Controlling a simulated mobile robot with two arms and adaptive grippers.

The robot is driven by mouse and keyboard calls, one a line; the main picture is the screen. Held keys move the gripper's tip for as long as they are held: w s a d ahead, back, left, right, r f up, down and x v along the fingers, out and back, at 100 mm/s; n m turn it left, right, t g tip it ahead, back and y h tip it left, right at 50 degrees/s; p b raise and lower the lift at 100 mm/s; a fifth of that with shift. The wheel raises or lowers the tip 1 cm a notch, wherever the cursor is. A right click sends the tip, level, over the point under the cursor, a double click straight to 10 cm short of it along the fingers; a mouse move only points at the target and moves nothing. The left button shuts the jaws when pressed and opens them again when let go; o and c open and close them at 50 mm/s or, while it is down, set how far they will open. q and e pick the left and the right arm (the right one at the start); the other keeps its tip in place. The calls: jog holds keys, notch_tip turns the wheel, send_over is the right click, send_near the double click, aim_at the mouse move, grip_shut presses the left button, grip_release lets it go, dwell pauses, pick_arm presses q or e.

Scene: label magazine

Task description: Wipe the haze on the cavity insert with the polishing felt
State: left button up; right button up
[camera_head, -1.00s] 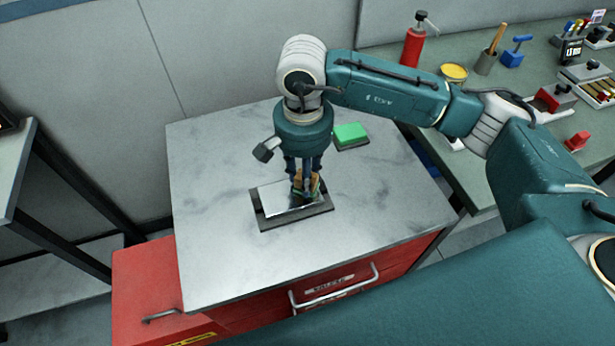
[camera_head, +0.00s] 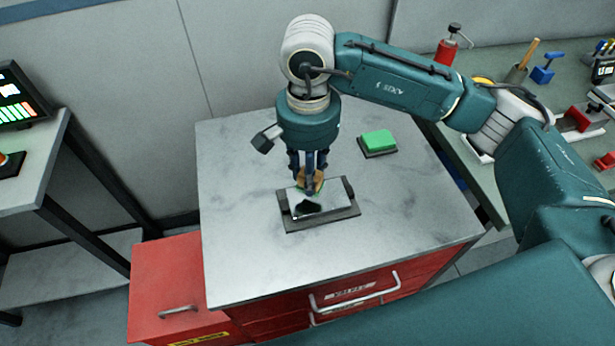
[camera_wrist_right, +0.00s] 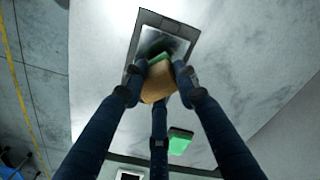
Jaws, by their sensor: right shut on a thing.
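The cavity insert (camera_head: 338,203) is a shiny metal plate in a dark holder (camera_head: 322,224) on the grey cabinet top. A dark patch (camera_head: 306,207) shows on its face, perhaps a reflection; I cannot clearly tell any haze. My right gripper (camera_head: 308,184) points down over the insert's far side, shut on the polishing felt (camera_wrist_right: 158,82), a tan block with a green edge. The felt is at or just above the plate; contact is hard to tell. The insert also shows beyond the felt in the right wrist view (camera_wrist_right: 176,45). My left gripper is not in view.
A green block on a dark pad (camera_head: 378,142) sits at the back right of the cabinet top (camera_head: 240,250). A green bench (camera_head: 490,95) with a red bottle (camera_head: 446,52) and tools stands to the right. The cabinet top's left side is clear.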

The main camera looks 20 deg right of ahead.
jog(key=r, duration=0.1)
jog(key=r+p, duration=0.1)
jog(key=shift+a+r, duration=0.3)
jog(key=shift+r, duration=0.1)
jog(key=shift+d+r, duration=0.15)
jog(key=shift+r, duration=0.4)
